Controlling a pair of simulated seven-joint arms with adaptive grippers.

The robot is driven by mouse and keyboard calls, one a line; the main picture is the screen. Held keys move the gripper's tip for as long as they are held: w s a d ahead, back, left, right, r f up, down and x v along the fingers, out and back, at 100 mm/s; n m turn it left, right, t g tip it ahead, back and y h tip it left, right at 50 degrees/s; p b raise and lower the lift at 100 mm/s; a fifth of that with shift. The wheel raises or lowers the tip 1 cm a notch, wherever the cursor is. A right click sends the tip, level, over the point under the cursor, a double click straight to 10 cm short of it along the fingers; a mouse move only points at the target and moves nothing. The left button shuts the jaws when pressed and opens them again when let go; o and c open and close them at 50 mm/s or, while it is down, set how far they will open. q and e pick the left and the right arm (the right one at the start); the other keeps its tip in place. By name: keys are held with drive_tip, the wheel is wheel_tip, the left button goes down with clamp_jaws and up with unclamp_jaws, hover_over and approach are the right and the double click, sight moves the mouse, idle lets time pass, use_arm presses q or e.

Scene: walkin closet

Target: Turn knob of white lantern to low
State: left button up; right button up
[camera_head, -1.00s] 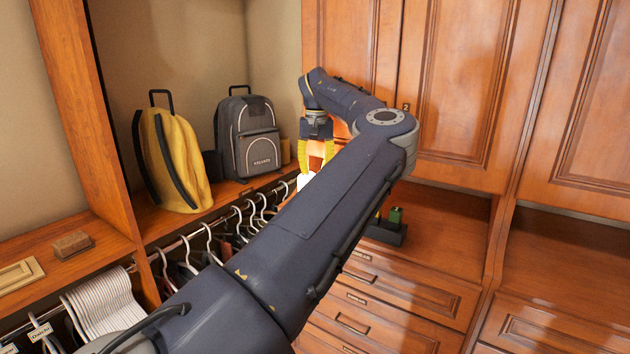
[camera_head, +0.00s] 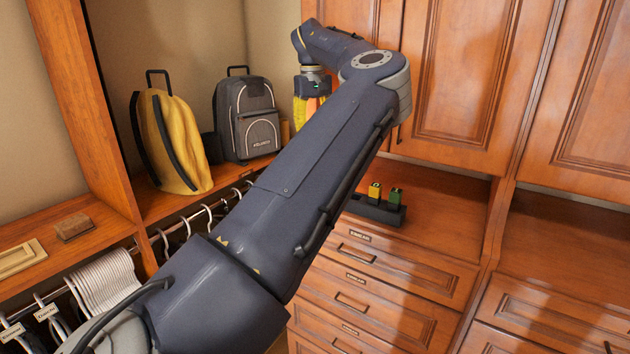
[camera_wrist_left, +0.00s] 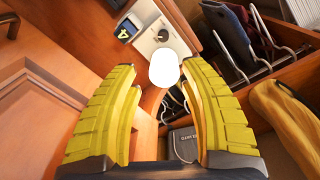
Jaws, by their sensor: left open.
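The white lantern (camera_wrist_left: 150,20) shows at the top of the left wrist view, with a brightly glowing white part (camera_wrist_left: 163,68) towards me. A small round grey knob (camera_wrist_left: 161,34) with a dark pointer sits on its white face. I cannot read its setting. My left gripper (camera_wrist_left: 161,72) has its yellow fingers spread, with the glowing part between and beyond the tips in the picture; I see no contact with the knob. In the head view the left gripper (camera_head: 306,112) hangs in front of the cabinet, partly behind my arm, which hides the lantern. My right gripper is not in view.
A dark tag with a yellow 4 (camera_wrist_left: 127,30) is beside the lantern. A black holder (camera_head: 375,209) with small green and yellow blocks stands on the counter (camera_head: 445,215). A yellow bag (camera_head: 178,145) and grey backpack (camera_head: 248,122) stand on the left shelf above hangers.

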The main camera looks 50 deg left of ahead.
use_arm(q)
wheel_tip(320, 180, down, 17)
drive_tip(key=n, duration=0.3)
drive_tip(key=shift+f, duration=0.2)
idle(0.6)
drive_tip(key=shift+c, duration=0.5)
clamp_jaws()
